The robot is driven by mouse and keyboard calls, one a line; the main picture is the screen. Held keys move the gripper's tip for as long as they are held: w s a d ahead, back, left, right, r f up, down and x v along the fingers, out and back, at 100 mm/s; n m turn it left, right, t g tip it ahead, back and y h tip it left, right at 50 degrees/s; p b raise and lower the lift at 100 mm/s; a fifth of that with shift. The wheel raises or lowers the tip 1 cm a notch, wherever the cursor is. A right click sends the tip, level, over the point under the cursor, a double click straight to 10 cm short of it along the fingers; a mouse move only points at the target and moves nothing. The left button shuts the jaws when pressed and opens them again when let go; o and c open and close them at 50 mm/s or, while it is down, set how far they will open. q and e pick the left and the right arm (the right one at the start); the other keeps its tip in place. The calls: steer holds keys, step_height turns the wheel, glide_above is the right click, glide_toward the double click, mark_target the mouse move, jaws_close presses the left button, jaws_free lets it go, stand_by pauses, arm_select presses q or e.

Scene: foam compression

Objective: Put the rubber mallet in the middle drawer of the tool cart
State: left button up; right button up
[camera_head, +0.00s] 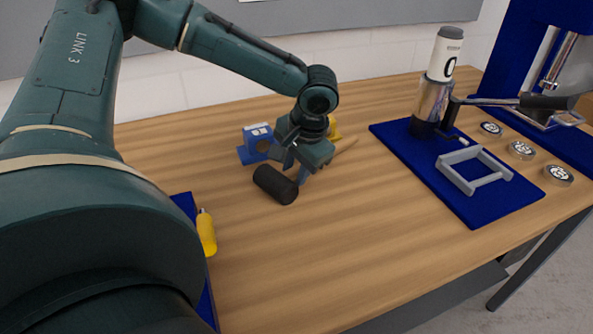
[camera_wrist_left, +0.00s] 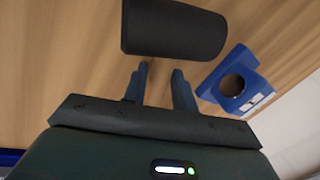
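The rubber mallet has a black cylindrical head (camera_head: 275,185) and a light wooden handle (camera_head: 345,146). It is on or just above the bench, in front of the blue block. My left gripper (camera_head: 303,172) is around the handle near the head, pointing down. In the left wrist view, the black head (camera_wrist_left: 172,30) lies just beyond the fingertips (camera_wrist_left: 159,72). The fingers are close together, with a narrow wood-coloured gap that fits the handle; the grip itself is largely hidden. My right gripper and the tool cart are not in view.
A blue block (camera_head: 257,142) with a round hole stands close behind the mallet head. A yellow-handled tool (camera_head: 206,232) lies at the left. At right are a blue mat (camera_head: 478,208) with a grey frame (camera_head: 473,170), a white-topped cylinder (camera_head: 444,55) and several round discs. The bench's front middle is clear.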

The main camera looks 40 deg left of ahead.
arm_select(q)
jaws_close()
steer(key=shift+r, duration=0.2)
stand_by(0.3)
